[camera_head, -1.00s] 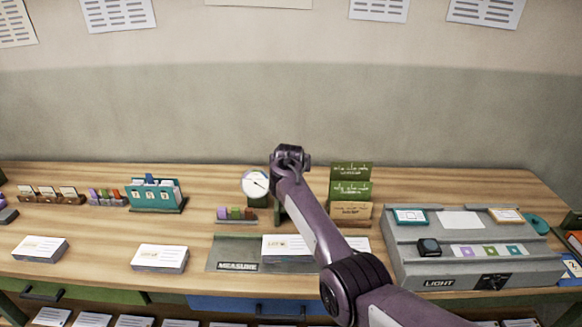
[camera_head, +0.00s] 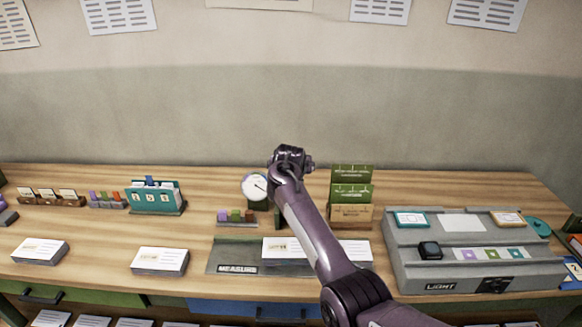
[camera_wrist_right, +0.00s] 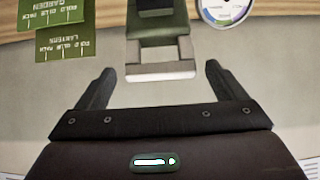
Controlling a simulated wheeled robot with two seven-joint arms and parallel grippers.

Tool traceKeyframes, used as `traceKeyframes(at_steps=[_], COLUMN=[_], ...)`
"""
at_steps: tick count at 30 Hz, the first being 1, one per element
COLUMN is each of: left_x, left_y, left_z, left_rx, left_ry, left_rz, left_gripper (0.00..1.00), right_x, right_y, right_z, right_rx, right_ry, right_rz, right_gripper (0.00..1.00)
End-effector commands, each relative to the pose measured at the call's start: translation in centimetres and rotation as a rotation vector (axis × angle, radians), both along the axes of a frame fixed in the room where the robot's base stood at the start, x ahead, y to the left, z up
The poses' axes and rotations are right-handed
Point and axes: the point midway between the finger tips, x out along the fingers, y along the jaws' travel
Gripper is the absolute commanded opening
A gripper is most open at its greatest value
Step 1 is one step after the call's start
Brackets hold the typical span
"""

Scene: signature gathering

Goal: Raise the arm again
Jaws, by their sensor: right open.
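My right arm comes in from the lower right in the head view, its wrist end above the back of the desk beside the round white dial gauge (camera_head: 255,187). Its fingers are hidden there. In the right wrist view my right gripper (camera_wrist_right: 158,80) is open, its two dark fingers apart with nothing held. A green post with a pale grey block (camera_wrist_right: 160,71) shows beyond and between the fingers, and part of the dial (camera_wrist_right: 226,8) is at the upper right. My left gripper is in neither view.
Green card holders (camera_head: 351,190) stand just right of my arm. The MEASURE mat (camera_head: 231,257) with white cards lies in front, partly behind my forearm. The grey LIGHT console (camera_head: 420,272) is at the right. Card stacks (camera_head: 159,261) lie on the left.

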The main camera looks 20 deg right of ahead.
Motion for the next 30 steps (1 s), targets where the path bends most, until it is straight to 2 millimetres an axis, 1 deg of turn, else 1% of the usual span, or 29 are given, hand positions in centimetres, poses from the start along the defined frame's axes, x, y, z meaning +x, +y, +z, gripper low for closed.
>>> traceKeyframes(at_steps=[6,9,12,17,27,30], left_x=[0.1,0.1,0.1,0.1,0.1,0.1], left_y=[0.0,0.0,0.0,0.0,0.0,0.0], left_z=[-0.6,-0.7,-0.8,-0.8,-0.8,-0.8], left_rx=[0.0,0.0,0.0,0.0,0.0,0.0], left_ry=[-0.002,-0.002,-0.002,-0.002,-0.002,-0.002], left_rz=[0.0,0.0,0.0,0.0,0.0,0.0], left_gripper=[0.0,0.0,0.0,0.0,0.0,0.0], right_x=[-2.2,-3.0,-3.5,-3.8,-3.8,-4.0], right_y=[1.0,1.3,1.5,1.7,1.7,1.7], right_z=[1.7,2.6,3.0,3.3,3.3,3.0], right_rx=[0.001,-0.002,0.0,0.0,0.001,0.002], right_ry=[-0.003,-0.001,-0.001,0.0,0.0,0.003], right_rz=[0.002,0.0,0.0,0.001,0.001,0.004], right_gripper=[0.91,0.91,0.91,0.91,0.91,0.91])
